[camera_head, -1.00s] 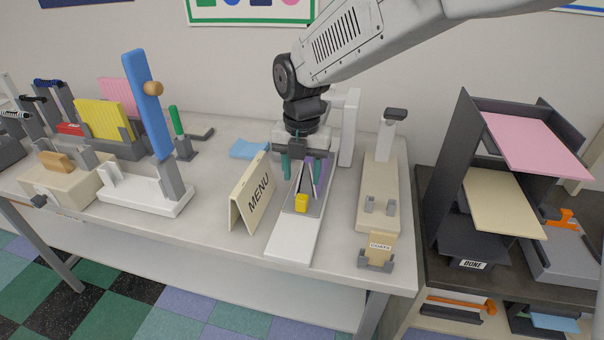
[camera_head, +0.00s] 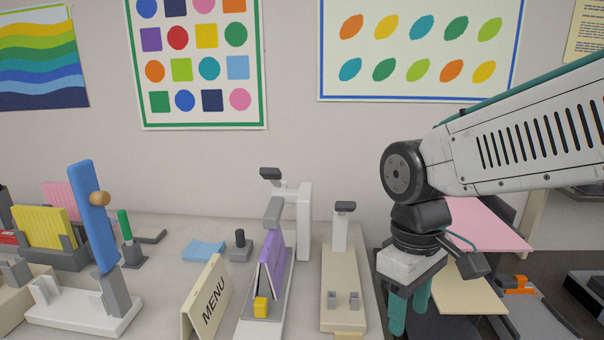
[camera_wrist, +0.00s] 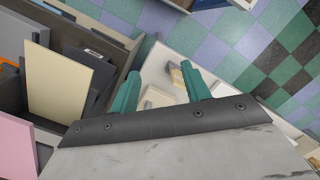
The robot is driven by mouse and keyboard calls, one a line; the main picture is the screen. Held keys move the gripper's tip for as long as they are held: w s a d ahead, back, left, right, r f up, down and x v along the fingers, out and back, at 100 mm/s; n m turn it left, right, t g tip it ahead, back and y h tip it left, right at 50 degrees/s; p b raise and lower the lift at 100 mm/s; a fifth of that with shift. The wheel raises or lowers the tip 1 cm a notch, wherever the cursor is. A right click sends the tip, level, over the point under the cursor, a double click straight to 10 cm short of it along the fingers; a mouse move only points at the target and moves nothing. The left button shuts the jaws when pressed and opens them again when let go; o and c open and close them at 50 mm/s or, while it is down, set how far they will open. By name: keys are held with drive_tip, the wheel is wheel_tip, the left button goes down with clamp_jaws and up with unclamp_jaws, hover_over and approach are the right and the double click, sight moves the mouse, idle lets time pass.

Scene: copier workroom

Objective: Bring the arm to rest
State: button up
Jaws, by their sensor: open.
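My gripper (camera_head: 410,312) hangs at the right of the head view, with its teal fingers apart and pointing down. It is in front of the paper trays, beyond the right end of the table. In the wrist view its two teal fingers (camera_wrist: 160,92) are spread with nothing between them. My arm reaches in from the right edge of the head view.
The table (camera_head: 180,240) holds a purple booklet (camera_head: 270,262) in a white stand, a MENU sign (camera_head: 208,302), a beige device (camera_head: 342,290) and a blue-armed device (camera_head: 92,215). A shelf with a pink sheet (camera_head: 485,225) and a cream sheet (camera_head: 465,294) stands right.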

drive_tip(key=s+d+r+m+t, duration=0.2)
drive_tip(key=s+d+m, duration=0.5)
drive_tip(key=s+d, duration=0.3)
drive_tip(key=shift+d+r+m+t+y, duration=0.3)
drive_tip(key=shift+d+r, duration=0.05)
drive_tip(key=shift+d, duration=0.05)
